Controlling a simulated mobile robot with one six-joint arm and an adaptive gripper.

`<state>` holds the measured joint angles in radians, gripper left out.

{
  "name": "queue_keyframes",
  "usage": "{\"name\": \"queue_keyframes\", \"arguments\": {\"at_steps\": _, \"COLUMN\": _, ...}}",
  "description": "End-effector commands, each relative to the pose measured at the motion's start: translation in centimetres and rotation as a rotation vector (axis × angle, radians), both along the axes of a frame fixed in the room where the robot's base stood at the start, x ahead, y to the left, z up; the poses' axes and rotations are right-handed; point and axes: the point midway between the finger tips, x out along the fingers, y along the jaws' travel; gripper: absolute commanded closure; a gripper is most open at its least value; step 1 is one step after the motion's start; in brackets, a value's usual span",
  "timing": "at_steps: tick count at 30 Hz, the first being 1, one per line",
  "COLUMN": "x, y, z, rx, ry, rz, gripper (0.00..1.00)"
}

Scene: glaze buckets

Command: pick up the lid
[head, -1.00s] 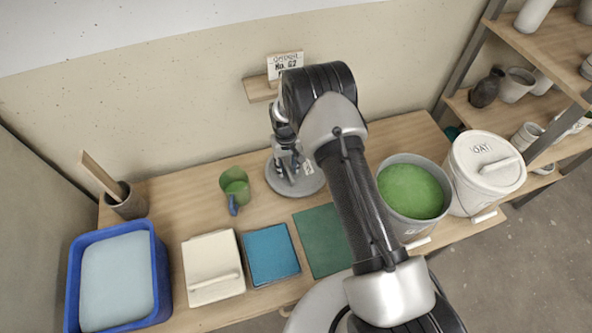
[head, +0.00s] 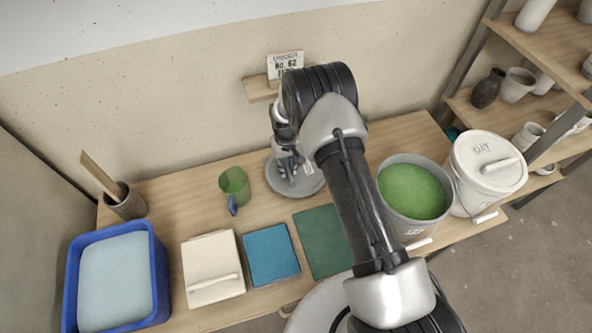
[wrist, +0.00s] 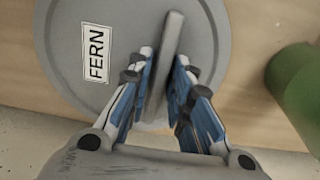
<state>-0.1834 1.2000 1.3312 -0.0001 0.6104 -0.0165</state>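The lid (head: 310,183) is a round grey disc lying flat on the wooden table near the wall. In the wrist view the lid (wrist: 130,30) carries a white label reading FERN (wrist: 97,54) and a raised bar handle (wrist: 172,40). My gripper (head: 288,168) is right over the lid, pointing down. In the wrist view my gripper (wrist: 163,72) has one blue-padded finger on each side of the handle, with a narrow gap visible beside it. The fingers look open; the exact contact with the handle is unclear.
A green mug (head: 234,183) stands left of the lid. A bucket of green glaze (head: 412,192) and a lidded white OAT bucket (head: 487,170) stand right. Flat tiles (head: 270,255) lie in front. A sign on a small ledge (head: 260,88) is on the wall behind.

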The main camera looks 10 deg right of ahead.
Motion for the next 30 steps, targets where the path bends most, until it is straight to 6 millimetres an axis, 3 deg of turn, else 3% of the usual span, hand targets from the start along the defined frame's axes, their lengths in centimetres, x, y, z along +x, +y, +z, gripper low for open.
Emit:
{"name": "queue_keyframes", "arguments": {"at_steps": 7, "x": 0.0, "y": 0.0, "z": 0.0, "rx": 0.000, "ry": 0.000, "rz": 0.000, "gripper": 1.00}}
{"name": "queue_keyframes", "arguments": {"at_steps": 23, "x": 0.0, "y": 0.0, "z": 0.2, "rx": 0.000, "ry": 0.000, "rz": 0.000, "gripper": 1.00}}
{"name": "queue_keyframes", "arguments": {"at_steps": 27, "x": 0.0, "y": 0.0, "z": 0.8, "rx": 0.000, "ry": -0.001, "rz": 0.000, "gripper": 1.00}}
{"name": "queue_keyframes", "arguments": {"at_steps": 30, "x": 0.1, "y": 0.0, "z": 2.4, "rx": 0.001, "ry": -0.003, "rz": 0.000, "gripper": 1.00}}
